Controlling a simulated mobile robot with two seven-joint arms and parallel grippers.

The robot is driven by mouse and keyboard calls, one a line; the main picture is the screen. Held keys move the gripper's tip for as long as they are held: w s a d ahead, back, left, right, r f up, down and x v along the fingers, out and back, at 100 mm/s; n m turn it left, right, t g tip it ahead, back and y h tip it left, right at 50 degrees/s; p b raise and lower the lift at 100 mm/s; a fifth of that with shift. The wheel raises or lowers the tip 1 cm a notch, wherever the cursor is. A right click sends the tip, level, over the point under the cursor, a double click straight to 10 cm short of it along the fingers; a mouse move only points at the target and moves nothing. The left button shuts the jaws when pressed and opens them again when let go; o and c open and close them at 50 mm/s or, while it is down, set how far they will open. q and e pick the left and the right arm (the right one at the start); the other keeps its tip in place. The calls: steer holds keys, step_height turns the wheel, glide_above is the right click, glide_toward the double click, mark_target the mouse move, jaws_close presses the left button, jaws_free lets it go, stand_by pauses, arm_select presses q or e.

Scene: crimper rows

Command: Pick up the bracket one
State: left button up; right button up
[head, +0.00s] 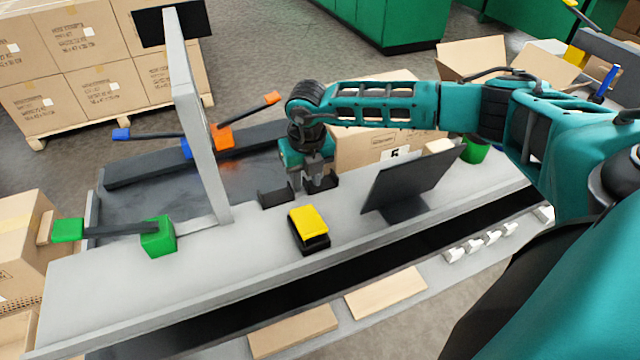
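My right gripper (308,183) points down over the back part of the grey worktable (255,262). Its fingertips are low, at a dark, low, bracket-like piece (275,198) that shows on both sides of them. The fingers cover the middle of this piece, so I cannot tell whether they are closed on it or only around it. My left gripper is not in view.
A yellow and black block (309,228) stands in front of the gripper. A black screen (410,182) stands to its right, a grey upright post (195,120) to its left. Small white pieces (480,241) line the right front. Green (158,236) and orange (222,136) levers are at left.

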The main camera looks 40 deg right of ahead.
jaws_close()
steer(key=shift+r, duration=0.15)
stand_by(0.5)
